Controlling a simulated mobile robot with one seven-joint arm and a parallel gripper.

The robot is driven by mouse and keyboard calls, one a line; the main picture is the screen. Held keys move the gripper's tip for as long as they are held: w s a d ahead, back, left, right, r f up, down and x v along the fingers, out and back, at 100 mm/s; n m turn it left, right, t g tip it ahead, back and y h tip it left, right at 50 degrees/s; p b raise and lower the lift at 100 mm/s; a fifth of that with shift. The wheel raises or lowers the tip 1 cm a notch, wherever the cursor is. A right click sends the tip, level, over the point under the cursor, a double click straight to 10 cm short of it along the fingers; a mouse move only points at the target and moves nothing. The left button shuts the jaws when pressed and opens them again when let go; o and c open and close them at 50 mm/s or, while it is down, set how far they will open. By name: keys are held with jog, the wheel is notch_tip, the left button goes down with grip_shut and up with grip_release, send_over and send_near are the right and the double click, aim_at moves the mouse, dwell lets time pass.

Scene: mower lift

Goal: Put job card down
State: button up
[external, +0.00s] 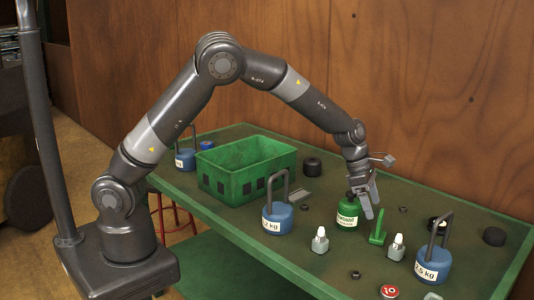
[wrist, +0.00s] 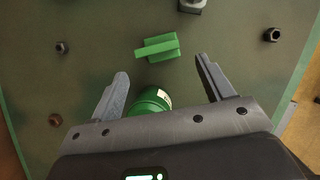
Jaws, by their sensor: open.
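No plain paper card shows clearly. A green piece with a thin upright plate on a small base (external: 377,228) stands on the green bench, and it may be the job card. In the wrist view this green piece (wrist: 158,47) lies just beyond and between my fingertips, touching neither. My gripper (external: 371,202) is open, with nothing between its fingers, above the bench beside a labelled green canister (external: 347,213). In the wrist view the gripper's spread fingers (wrist: 161,68) show, and the canister (wrist: 151,100) is partly hidden below the gripper body.
A green crate (external: 225,189) stands left on the bench (external: 330,262). Blue weights with tall handles stand at the middle (external: 278,222) and right (external: 432,266). Small white-capped bottles (external: 320,240), nuts, black discs and a red disc (external: 389,291) lie around. A wooden wall is behind.

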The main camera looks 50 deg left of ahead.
jog(key=s+a+r+m+t, duration=0.1)
jog(key=s+a+r+m, duration=0.4)
jog(key=a+r, duration=0.55)
jog(key=s+a+r+m+t, duration=0.1)
jog(key=s+a+r+m, duration=0.55)
jog(key=a, duration=0.65)
jog(key=s+a+r+m+t+y, duration=0.1)
jog(key=s+a+m+y, duration=0.1)
jog(key=s+a+m, duration=0.3)
jog(key=s+a+r+m+t+y, duration=0.1)
jog(key=s+a+r+m+y, duration=0.1)
jog(key=s+a+m, duration=0.4)
jog(key=s+a, duration=0.4)
jog(key=s, duration=0.3)
jog(key=shift+s, duration=0.4)
